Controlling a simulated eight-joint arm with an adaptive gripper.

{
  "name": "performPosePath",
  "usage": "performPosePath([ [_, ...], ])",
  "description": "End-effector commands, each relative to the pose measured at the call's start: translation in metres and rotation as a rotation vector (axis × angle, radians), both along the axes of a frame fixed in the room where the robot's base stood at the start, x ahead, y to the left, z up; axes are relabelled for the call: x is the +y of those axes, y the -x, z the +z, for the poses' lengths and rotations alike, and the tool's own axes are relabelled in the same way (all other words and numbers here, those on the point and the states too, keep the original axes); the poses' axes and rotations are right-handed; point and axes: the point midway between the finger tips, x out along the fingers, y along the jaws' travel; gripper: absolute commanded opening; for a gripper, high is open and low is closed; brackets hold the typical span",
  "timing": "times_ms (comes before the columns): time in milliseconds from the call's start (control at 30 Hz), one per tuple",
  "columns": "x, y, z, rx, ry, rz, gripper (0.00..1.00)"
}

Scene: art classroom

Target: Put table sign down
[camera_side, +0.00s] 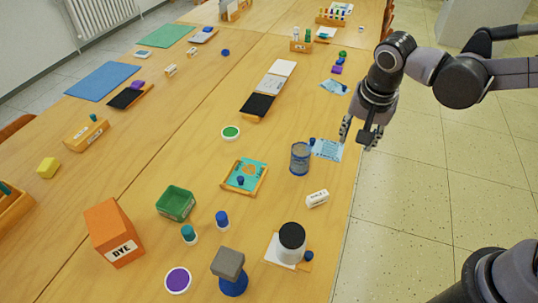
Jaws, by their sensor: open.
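An orange, wedge-topped block with a white "DYE" label (114,233) stands upright at the near left of the wooden table; it looks most like the table sign, though I cannot be sure. My gripper (359,137) hangs at the table's right edge, fingers pointing down, open and with nothing visible between them. It is well apart from the orange block, far to its right and farther back. A blue patterned sheet (327,150) lies on the table just left of and below my gripper.
A blue mesh cup (299,159) and a small white block (317,198) stand near the right edge. A green bin (176,203), a teal-capped jar (189,234) and a purple-topped tub (178,280) surround the orange block's right side. Bare table lies left of the tray (262,184).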

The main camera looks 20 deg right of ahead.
Motion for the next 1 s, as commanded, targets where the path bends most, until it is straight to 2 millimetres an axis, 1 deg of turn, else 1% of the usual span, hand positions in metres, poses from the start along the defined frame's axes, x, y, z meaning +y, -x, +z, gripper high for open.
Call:
performPosePath([
  [33,-0.013,0.008,0.006,-0.019,-0.007,0.060,0.42],
  [200,-0.043,0.029,0.020,-0.104,0.003,0.296,0.42],
  [400,-0.072,0.054,0.027,-0.220,0.073,0.551,0.42],
  [500,-0.083,0.065,0.027,-0.272,0.126,0.657,0.42],
  [700,-0.095,0.076,0.026,-0.333,0.213,0.787,0.42],
  [1000,-0.097,0.078,0.025,-0.345,0.237,0.820,0.42],
])
